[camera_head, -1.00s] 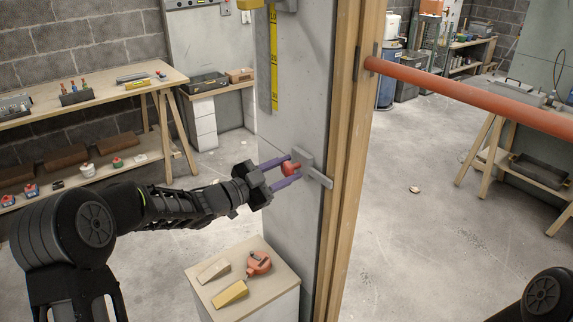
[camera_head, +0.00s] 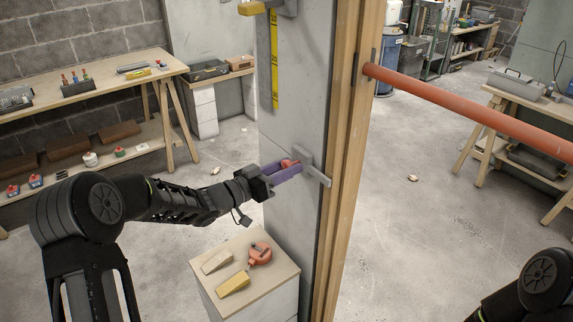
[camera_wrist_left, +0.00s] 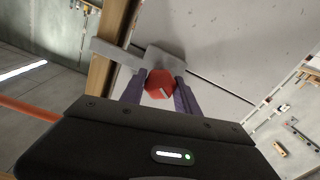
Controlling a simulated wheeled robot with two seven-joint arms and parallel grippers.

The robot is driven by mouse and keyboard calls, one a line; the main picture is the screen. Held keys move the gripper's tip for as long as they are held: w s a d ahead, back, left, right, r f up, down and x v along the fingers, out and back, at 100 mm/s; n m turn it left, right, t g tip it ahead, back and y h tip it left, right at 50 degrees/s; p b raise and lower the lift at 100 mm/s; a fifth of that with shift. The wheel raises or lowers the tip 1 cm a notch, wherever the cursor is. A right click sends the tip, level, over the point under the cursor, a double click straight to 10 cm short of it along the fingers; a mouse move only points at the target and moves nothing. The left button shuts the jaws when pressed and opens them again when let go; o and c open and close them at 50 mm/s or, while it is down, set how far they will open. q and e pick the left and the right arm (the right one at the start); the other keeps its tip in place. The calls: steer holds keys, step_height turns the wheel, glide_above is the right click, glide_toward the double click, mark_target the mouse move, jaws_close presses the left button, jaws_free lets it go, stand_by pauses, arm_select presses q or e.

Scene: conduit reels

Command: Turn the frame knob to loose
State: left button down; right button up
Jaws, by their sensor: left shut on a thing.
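The red frame knob (camera_head: 288,163) sits on a grey metal bracket (camera_head: 316,174) fixed to the wall beside the wooden frame (camera_head: 352,150). My left gripper (camera_head: 287,169) reaches it from the left, with its purple fingers shut on the knob. In the left wrist view the knob (camera_wrist_left: 160,84) shows as a round red piece with a pale mark, between the two fingers (camera_wrist_left: 159,92). The grey bracket (camera_wrist_left: 120,52) extends left behind it there. My right gripper is not in view; only part of my right arm shows at the lower right.
A small cabinet (camera_head: 285,285) below the gripper holds two wedges (camera_head: 233,284) and an orange tool (camera_head: 260,254). An orange pipe (camera_head: 465,108) runs right from the wooden frame. A workbench (camera_head: 110,96) stands at left. The floor right of the frame is mostly clear.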

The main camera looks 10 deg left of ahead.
arm_select(q)
steer(key=shift+f, duration=0.1)
stand_by(0.3)
steer(key=c, duration=0.9)
jaws_free()
steer(key=b+v, duration=0.1)
steer(key=v, duration=0.7)
steer(key=shift+w, duration=0.1)
